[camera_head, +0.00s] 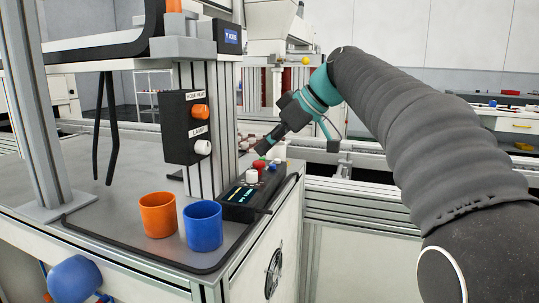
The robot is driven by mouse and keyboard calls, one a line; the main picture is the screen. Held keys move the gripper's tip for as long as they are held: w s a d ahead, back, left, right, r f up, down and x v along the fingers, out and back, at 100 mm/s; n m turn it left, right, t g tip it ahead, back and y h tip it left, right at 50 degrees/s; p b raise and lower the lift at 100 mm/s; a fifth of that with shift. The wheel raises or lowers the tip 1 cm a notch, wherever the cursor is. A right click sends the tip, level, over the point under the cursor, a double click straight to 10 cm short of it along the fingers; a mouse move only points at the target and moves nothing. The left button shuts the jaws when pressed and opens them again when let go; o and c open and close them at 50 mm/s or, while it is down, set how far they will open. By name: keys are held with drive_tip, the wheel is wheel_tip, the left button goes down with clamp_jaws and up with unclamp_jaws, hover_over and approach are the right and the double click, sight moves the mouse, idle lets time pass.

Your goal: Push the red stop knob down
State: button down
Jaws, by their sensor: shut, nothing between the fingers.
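The red stop knob (259,165) is a small round red cap on the black control box (243,199) at the right edge of the grey bench. My gripper (262,149) is black and reaches in from the upper right, tilted down to the left. It is shut and empty. Its tip is just above the red knob in the picture; I cannot tell whether they touch.
An orange cup (158,215) and a blue cup (203,226) stand on the bench left of the box. A black switch box (187,127) with an orange and a white knob hangs on the metal post. A conveyor frame (360,212) runs behind my arm.

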sight(263, 163)
drive_tip(key=shift+f, duration=0.75)
drive_tip(key=shift+f, duration=0.1)
drive_tip(key=shift+f+b, duration=0.9)
drive_tip(key=shift+f, duration=0.05)
wheel_tip(263, 163, up, 5)
drive_tip(key=p, duration=0.4)
drive_tip(key=v, duration=0.9)
drive_tip(key=shift+d+b, duration=0.35)
drive_tip(key=shift+s, duration=0.15)
